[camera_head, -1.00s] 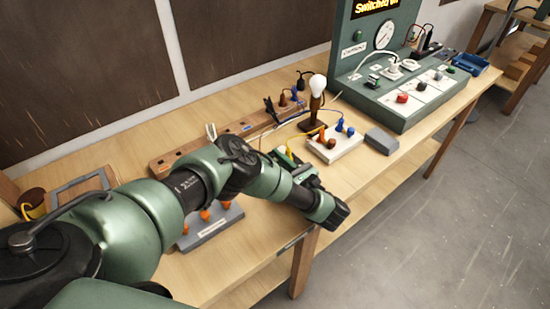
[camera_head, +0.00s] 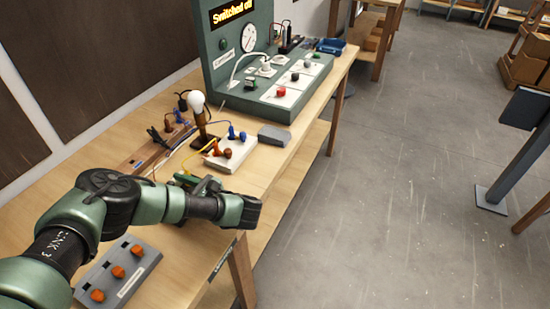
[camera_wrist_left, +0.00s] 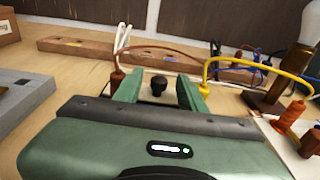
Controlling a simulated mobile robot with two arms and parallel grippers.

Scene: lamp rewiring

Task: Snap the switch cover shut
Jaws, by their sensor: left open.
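My left gripper (camera_head: 190,180) is open, low over the bench. In the left wrist view its green fingers (camera_wrist_left: 157,88) stand apart, one on each side of a small black knob (camera_wrist_left: 158,85). I cannot tell whether they touch it. A brown wire (camera_wrist_left: 165,53) with a brown-orange plug lies to the left and behind; a yellow wire (camera_wrist_left: 262,72) runs off to the right. I cannot clearly make out the switch cover or whether it is shut; the hand body hides what lies under the knob. My right gripper is not in view.
A white terminal block (camera_head: 232,155) with orange and blue plugs and a bulb on a stand (camera_head: 198,105) are beyond the gripper. A grey box (camera_head: 275,136) sits near the front edge. The green test panel (camera_head: 225,60) reads "Switched off". A grey plate (camera_head: 118,275) has orange knobs.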

